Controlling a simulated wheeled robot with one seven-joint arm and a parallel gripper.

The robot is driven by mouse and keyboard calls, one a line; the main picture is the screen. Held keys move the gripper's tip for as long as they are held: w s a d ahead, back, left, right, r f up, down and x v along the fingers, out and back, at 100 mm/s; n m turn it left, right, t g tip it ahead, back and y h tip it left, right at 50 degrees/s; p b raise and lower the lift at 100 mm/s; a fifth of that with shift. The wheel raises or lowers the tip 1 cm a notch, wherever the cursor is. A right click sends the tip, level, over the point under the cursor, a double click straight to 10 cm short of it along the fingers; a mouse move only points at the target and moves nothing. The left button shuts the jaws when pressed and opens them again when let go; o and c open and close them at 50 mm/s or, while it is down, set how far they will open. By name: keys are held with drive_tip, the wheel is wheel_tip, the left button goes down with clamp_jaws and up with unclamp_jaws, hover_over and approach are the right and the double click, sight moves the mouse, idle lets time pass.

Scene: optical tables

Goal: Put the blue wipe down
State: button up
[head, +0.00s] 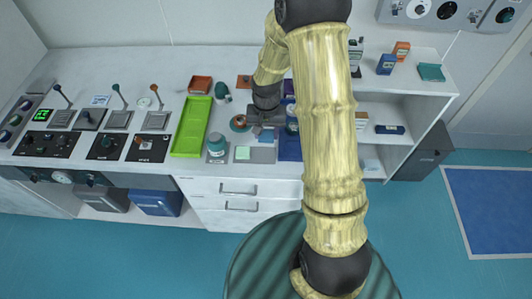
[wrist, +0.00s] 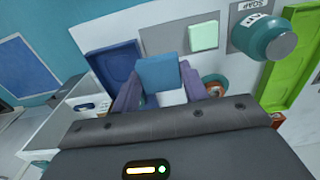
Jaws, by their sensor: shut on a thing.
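The blue wipe (wrist: 157,72) is a flat blue square between the purple fingertips of my gripper (wrist: 158,82) in the wrist view. My gripper is shut on it. Beyond it lies a grey mat (wrist: 165,38) with a pale green square (wrist: 203,36) at one end. In the head view my gripper (head: 266,130) is over the counter, just behind the grey mat (head: 262,156); the pale green square (head: 242,153) lies on that mat's left part. My arm hides part of this area. I cannot tell how high the wipe is above the counter.
A blue tray (wrist: 113,62) lies beside the mat, and a teal-lidded jar (wrist: 265,40) stands on the other side. A long green tray (head: 190,128) lies left of the jar (head: 217,146). Lever panels fill the counter's left; an open shelf (head: 395,108) is right.

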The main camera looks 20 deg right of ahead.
drive_tip(key=p, duration=0.1)
hover_over(266, 155)
wheel_tip(266, 155, down, 6)
drive_tip(key=shift+s+r, duration=0.1)
drive_tip(key=shift+f+p, duration=0.6)
drive_tip(key=shift+f, duration=1.45)
drive_tip(key=shift+f, duration=0.15)
drive_tip(key=o, duration=0.6)
drive_tip(key=shift+o, duration=0.3)
